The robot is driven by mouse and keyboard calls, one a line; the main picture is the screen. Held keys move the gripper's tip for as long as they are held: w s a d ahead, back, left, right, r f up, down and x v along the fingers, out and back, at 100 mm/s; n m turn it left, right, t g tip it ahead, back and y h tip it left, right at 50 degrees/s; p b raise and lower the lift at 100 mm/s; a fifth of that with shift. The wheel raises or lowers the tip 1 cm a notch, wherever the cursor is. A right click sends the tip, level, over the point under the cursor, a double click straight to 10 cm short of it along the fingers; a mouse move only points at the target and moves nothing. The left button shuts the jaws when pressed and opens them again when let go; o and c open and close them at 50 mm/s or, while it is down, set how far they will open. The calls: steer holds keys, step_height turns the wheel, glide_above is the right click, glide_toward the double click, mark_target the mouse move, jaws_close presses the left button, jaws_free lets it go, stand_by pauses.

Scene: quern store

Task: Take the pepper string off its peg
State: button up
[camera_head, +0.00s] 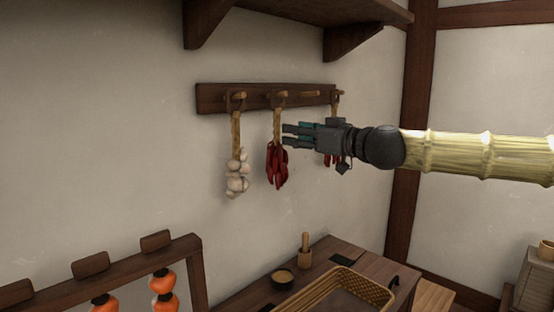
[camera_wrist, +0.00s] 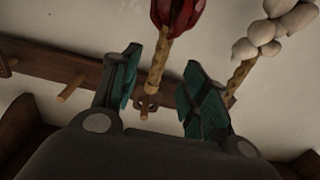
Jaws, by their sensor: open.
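A string of dark red peppers (camera_head: 277,165) hangs by its tan cord from a peg (camera_head: 279,94) on the dark wall rail (camera_head: 215,98). My gripper (camera_head: 287,134) is open beside the cord, just above the peppers, coming from the right. In the wrist view, my gripper's green-padded fingers (camera_wrist: 160,95) stand apart, with the cord (camera_wrist: 157,62) showing between them. The peppers (camera_wrist: 175,12) are at the top edge there, and the cord's loop meets the peg (camera_wrist: 146,106). I cannot tell whether either finger touches the cord.
A garlic string (camera_head: 237,175) hangs close on the left. Another red string (camera_head: 329,159) hangs at the right, partly hidden by my gripper. An empty peg (camera_head: 308,94) sits between. A shelf (camera_head: 290,12) is above.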

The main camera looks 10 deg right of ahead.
mark_target(280, 131)
steer(key=shift+w+a+r, duration=0.25)
steer(key=shift+w+a, duration=0.3)
steer(key=shift+w, duration=0.05)
steer(key=shift+w+a+f+p, duration=0.1)
steer(key=shift+w+a+p, duration=0.2)
steer(key=shift+w+p, duration=0.25)
steer(key=shift+f+p+x, duration=0.2)
steer(key=shift+p+x, duration=0.25)
steer(key=shift+x, duration=0.7)
steer(key=shift+p+x, duration=0.4)
steer(key=shift+x, duration=0.8)
steer(key=shift+d, duration=0.1)
jaws_close()
